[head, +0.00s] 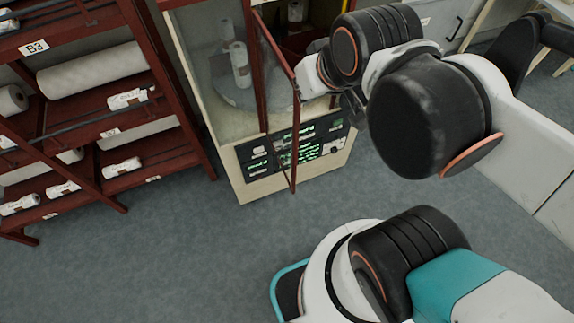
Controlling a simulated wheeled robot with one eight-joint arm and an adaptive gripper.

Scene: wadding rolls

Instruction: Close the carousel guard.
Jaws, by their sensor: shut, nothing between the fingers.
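The carousel guard (295,145) is a red-framed clear panel on the front of a cream cabinet (262,190). It stands swung out from the cabinet, and its free edge passes in front of the control panel. Inside is a round grey carousel (232,97) with white rolls (240,64) on it. My gripper (352,108) is at the end of my arm, just right of the guard's free edge, and looks shut and empty. My wrist overlaps the guard's edge in the picture; I cannot tell whether they touch. My arm hides part of the cabinet's right side.
A control panel (258,160) with green text is on the cabinet's lower front. A dark red shelf rack (190,120) with wrapped rolls stands at left. Grey floor (150,260) is clear in front. A black chair (515,50) and drawers (452,22) are at the upper right.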

